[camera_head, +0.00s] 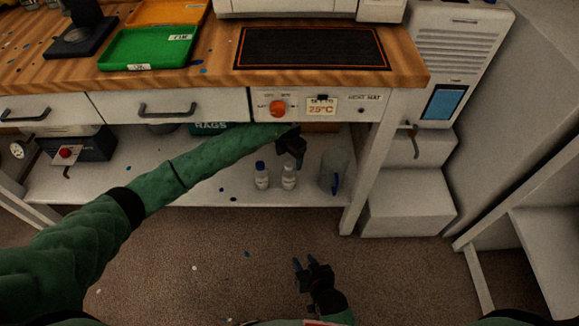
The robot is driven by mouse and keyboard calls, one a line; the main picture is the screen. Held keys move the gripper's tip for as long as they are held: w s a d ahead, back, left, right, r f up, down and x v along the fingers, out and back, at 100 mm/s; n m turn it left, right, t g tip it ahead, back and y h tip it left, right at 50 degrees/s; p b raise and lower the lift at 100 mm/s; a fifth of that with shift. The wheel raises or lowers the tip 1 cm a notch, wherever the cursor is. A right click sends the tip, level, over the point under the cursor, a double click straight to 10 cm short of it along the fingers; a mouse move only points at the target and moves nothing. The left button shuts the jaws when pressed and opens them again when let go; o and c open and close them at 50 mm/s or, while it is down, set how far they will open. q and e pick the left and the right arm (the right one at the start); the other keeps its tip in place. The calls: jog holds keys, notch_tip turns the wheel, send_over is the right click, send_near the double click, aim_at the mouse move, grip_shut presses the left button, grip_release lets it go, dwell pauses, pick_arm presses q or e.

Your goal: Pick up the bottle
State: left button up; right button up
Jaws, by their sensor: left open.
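Two small white bottles stand upright side by side on the lower shelf (220,190) under the bench. The left bottle (262,178) has a blue cap; the right bottle (289,178) has a pale cap. My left arm reaches in from the left under the bench. My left gripper (299,160) is open, just above and slightly behind or over the right bottle; whether it touches the cap cannot be told. My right gripper (305,262) is low in the view, over the floor, its two fingertips apart and empty.
A clear jug (334,172) with a blue handle stands right of the bottles, near the bench leg (368,165). The bench top (215,65) and its drawers overhang the shelf. A dark device (85,148) and a rags box (212,128) stand left. The floor in front is open.

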aim_at(289, 164)
pick_arm(q)
jog(key=shift+f, duration=0.35)
notch_tip(289, 164, down, 2)
notch_tip(289, 164, down, 4)
jog(key=shift+f+b, duration=0.1)
jog(key=shift+b, duration=0.2)
jog(key=shift+f, duration=0.2)
jog(key=c, duration=1.1)
pick_arm(e)
jog(key=w+r+t, duration=0.2)
jog(key=w+r, duration=0.1)
jog(key=r, duration=0.3)
jog(key=shift+w+a+r, duration=0.15)
jog(key=shift+w+a, duration=0.05)
jog(key=shift+w, duration=0.05)
pick_arm(q)
jog(key=shift+c, duration=0.2)
